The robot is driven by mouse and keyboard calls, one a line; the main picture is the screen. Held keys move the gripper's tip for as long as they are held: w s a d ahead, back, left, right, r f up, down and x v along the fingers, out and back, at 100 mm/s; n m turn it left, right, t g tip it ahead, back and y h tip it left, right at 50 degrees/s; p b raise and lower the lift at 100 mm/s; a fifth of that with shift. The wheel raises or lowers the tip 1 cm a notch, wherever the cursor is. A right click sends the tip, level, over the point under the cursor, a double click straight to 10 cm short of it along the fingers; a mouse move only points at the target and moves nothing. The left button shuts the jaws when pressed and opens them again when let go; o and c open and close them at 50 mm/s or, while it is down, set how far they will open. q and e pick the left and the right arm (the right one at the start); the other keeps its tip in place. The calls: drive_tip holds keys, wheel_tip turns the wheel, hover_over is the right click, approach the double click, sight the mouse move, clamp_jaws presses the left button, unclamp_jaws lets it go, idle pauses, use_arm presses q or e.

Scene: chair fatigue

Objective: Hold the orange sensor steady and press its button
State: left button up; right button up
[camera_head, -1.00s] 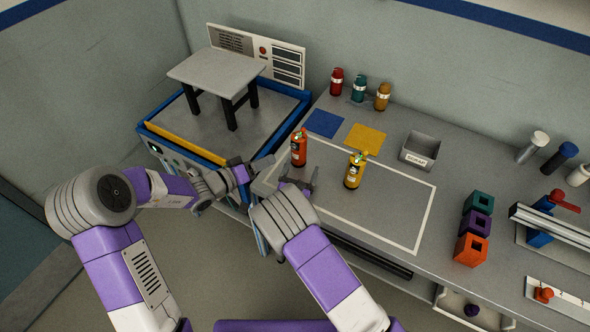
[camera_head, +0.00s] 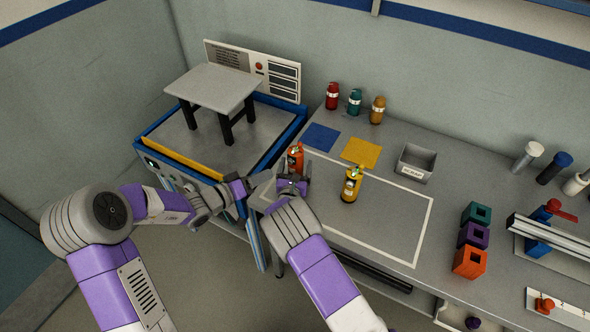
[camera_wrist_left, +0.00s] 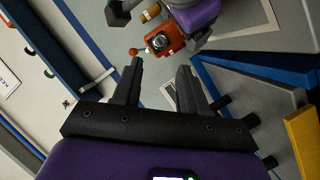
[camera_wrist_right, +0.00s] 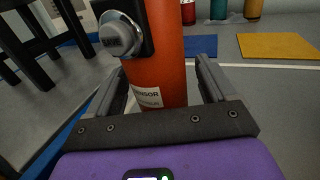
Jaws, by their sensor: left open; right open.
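The orange sensor (camera_head: 296,157) stands upright near the left edge of the workbench. In the right wrist view the sensor (camera_wrist_right: 165,60) is between the open fingers of my right gripper (camera_wrist_right: 163,85); I cannot tell whether they touch it. A grey round button (camera_wrist_right: 118,36) on a black block sticks out from its left side there. My left gripper (camera_head: 258,181) is open and empty, left of the sensor. In the left wrist view the sensor's top (camera_wrist_left: 171,37) and button (camera_wrist_left: 158,41) lie just beyond the open left fingertips (camera_wrist_left: 160,68).
A yellow bottle-like sensor (camera_head: 351,185) stands close on the right. Blue (camera_head: 321,137) and yellow (camera_head: 361,152) mats and a grey bin (camera_head: 415,163) lie behind. A blue-framed platform (camera_head: 277,139) with a small table (camera_head: 213,84) stands left. The white-outlined bench area is mostly clear.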

drive_tip(key=c, duration=1.1)
use_arm(q)
clamp_jaws()
idle(0.9)
